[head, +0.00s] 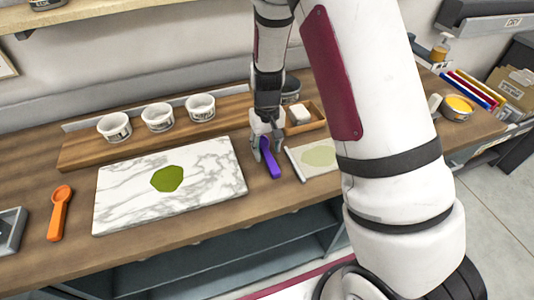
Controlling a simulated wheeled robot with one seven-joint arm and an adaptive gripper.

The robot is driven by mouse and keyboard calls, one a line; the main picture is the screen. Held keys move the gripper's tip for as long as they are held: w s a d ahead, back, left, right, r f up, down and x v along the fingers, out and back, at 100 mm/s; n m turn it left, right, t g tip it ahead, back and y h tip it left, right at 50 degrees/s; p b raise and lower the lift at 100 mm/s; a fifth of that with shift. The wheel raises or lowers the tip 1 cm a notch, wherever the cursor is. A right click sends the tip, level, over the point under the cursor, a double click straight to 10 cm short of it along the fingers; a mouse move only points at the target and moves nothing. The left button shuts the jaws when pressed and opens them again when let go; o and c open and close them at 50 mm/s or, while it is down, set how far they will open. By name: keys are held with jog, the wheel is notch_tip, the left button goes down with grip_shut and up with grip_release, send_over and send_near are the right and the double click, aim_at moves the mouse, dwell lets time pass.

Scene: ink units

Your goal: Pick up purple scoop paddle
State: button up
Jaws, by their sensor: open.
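The purple scoop paddle (270,161) lies on the wooden counter, between the marble slab and a small pale board. My gripper (266,155) points down over the paddle's far end, with its fingers around or just beside it. The fingers are open. I cannot tell whether they touch the paddle, and its far end is hidden by the gripper.
The marble slab (215,170) with a green patch is left of the paddle. The pale board (308,170) is close on its right. An orange scoop (59,212) lies far left. White tubs (158,117) and a wooden tray (308,123) stand behind.

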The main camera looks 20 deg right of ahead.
jog(key=shift+f, duration=0.8)
jog(key=shift+c, duration=0.4)
grip_shut()
jog(key=shift+r, duration=0.1)
jog(key=shift+w+r, duration=0.1)
jog(key=shift+r, duration=0.35)
jog(key=r, duration=0.2)
jog(key=shift+s+r+b, duration=0.3)
jog(key=shift+s, duration=0.1)
jog(key=s, duration=0.5)
jog(key=s+r, duration=0.1)
jog(key=s, duration=0.9)
jog(key=shift+s+r, duration=0.15)
